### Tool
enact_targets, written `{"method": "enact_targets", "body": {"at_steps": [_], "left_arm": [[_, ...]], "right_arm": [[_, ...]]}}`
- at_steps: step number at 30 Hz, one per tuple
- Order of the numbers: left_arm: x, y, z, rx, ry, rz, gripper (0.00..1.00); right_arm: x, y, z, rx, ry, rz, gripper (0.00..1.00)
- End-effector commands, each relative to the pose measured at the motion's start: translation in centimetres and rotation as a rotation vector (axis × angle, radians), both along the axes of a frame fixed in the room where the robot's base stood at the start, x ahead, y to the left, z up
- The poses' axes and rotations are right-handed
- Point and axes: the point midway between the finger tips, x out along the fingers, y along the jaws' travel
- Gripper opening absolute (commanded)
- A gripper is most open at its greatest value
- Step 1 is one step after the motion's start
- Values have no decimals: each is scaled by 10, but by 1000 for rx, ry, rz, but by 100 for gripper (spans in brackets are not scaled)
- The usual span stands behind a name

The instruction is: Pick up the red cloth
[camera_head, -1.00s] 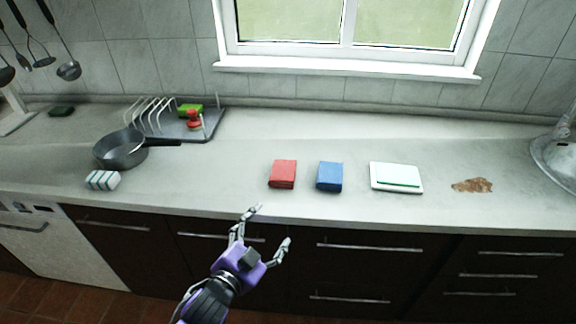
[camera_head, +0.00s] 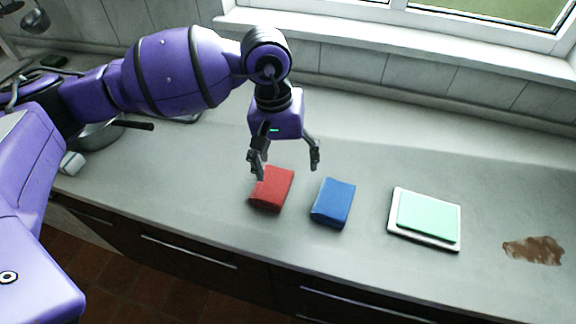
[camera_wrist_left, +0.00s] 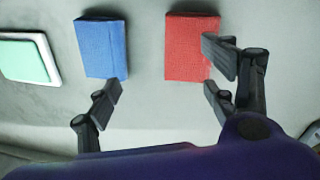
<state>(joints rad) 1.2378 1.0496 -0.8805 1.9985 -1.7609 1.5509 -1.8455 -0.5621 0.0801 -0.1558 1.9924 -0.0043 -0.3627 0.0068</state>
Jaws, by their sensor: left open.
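The red cloth (camera_head: 272,189) is a folded block lying flat on the grey counter. It also shows at the top middle of the left wrist view (camera_wrist_left: 190,48). My left gripper (camera_head: 287,175) is open and empty above the counter, pointing down, just behind and over the red cloth. One finger overlaps the cloth's left edge in the head view. In the left wrist view the fingers (camera_wrist_left: 165,80) are spread, one beside the red cloth and the other below the blue cloth. I cannot tell whether a finger touches the cloth. My right gripper is not in view.
A folded blue cloth (camera_head: 333,203) lies close to the right of the red one. Further right are a white board with a green top (camera_head: 425,218) and a brown stain (camera_head: 533,250).

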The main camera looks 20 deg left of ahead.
Motion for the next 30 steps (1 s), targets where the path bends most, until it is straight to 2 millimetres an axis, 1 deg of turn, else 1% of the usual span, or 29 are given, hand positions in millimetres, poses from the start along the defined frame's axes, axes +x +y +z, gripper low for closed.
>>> {"method": "enact_targets", "body": {"at_steps": [1,3,5,8,11,13,16,20,24,27,30], "left_arm": [[2,14,0,63,-16,-69,77],[1,28,-1,119,-16,-146,77],[-1,32,-1,136,-9,-190,77],[-2,32,-7,136,-7,-219,77],[-2,32,-18,133,-6,-221,77],[-2,31,-26,133,-6,-221,77],[-1,31,-36,132,-7,-218,77],[-1,30,-55,130,-7,-218,77],[-1,30,-74,130,-7,-218,77],[-1,30,-79,131,-8,-219,77],[-1,30,-80,131,-8,-219,77]], "right_arm": [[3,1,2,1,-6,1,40],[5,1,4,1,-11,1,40],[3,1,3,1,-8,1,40],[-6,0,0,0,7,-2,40],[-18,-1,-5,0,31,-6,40],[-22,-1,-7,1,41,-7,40],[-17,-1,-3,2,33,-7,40],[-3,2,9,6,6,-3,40],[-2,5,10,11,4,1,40],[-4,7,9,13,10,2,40],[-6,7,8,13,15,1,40]]}}
